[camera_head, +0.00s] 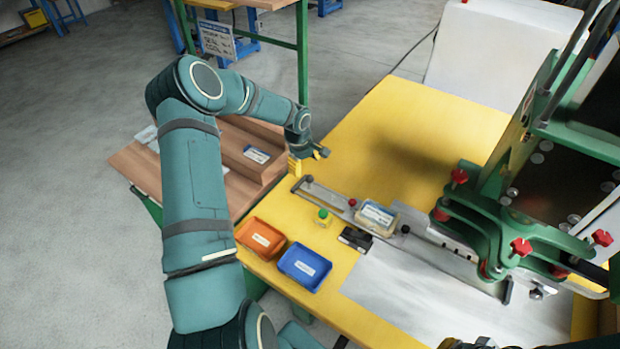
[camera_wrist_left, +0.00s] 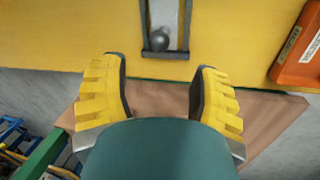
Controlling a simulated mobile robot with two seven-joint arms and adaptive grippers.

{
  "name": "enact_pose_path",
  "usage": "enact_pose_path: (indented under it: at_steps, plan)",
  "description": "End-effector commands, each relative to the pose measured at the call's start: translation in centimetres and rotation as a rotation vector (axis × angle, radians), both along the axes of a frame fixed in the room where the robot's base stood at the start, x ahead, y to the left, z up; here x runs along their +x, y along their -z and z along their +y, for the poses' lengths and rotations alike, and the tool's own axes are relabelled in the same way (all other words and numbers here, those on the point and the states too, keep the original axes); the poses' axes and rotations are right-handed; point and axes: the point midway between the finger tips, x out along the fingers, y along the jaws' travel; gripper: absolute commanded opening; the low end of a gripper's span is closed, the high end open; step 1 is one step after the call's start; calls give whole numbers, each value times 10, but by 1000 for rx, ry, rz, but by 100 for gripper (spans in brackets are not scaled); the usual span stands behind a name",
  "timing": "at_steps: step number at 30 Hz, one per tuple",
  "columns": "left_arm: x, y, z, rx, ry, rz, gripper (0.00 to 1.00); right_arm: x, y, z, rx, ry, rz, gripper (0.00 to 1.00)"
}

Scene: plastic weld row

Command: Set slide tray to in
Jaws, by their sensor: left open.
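The slide tray (camera_head: 334,197) is a long grey strip on the yellow table, running from its left edge toward the green press. A dark ball knob (camera_head: 309,179) stands at its outer end. The same knob (camera_wrist_left: 160,40) shows in the left wrist view, inside a dark end frame. My left gripper (camera_head: 307,159) is open and empty, just off the outer end of the slide. In the wrist view its yellow fingers (camera_wrist_left: 158,76) are spread apart, with the knob beyond them, not between them. At the bottom edge of the head view, a dark and yellow part may be my right gripper.
A clear labelled box (camera_head: 376,217) sits over the slide. A green button (camera_head: 323,217), orange bin (camera_head: 261,238) and blue bin (camera_head: 305,266) are nearby. The green press (camera_head: 490,215) with red knobs stands at the right. The yellow tabletop behind the slide is clear.

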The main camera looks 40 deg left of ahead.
Motion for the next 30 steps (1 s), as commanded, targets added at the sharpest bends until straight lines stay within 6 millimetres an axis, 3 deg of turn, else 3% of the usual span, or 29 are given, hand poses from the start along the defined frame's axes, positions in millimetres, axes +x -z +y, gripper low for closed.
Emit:
enact_pose_path:
  at_steps: [6,12,26,27,30]
  plan:
    - [8,44,-1,-3,1,1,62,-1,5,0,0,-2,3,0]
    - [14,70,-2,-2,0,0,62,-2,7,0,1,-4,5,0]
    - [16,81,-1,0,0,0,62,-2,7,1,2,-4,6,0]
    - [16,81,-1,0,0,0,57,-2,7,1,2,-4,6,0]
    - [16,81,-1,0,0,0,22,-2,7,1,2,-4,6,0]
